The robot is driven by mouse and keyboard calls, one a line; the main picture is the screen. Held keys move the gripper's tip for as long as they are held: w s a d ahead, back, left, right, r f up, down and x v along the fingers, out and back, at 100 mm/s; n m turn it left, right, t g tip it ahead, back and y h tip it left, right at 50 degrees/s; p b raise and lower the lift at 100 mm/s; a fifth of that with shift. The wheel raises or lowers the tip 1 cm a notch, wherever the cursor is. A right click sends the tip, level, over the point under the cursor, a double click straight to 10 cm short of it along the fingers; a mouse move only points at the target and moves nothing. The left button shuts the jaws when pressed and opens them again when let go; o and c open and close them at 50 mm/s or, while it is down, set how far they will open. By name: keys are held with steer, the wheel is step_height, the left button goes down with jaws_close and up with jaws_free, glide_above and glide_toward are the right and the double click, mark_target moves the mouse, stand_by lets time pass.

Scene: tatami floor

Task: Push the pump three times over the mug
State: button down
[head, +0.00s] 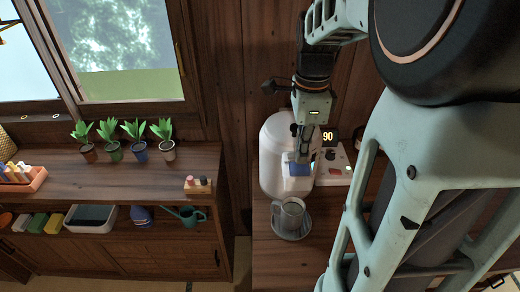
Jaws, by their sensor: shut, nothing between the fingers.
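A white rounded pump pot (275,160) stands on the wooden counter at the centre right. Its blue pump button (299,170) is on the front spout part. My gripper (303,158) points down, shut and empty, with its fingertips at the blue button. I cannot tell whether they touch it or whether the button is pressed. A grey mug (291,214) stands upright below and in front of the spout, on a round grey saucer (304,231). The inside of the mug is too small to read.
A white panel (336,163) with a display reading 90 stands right of the pot. My arm hides much of the right side. A wooden shelf (120,170) with several potted plants, a red tray (22,180) and a green watering can (187,216) stands at left.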

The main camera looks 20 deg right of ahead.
mark_target(300, 167)
steer(key=shift+f, duration=0.15)
steer(key=shift+f+b, duration=1.2)
steer(key=shift+f, duration=0.35)
steer(key=shift+r, duration=0.1)
steer(key=shift+r+p, duration=1.5)
steer(key=shift+r, duration=0.1)
steer(key=shift+f, duration=0.2)
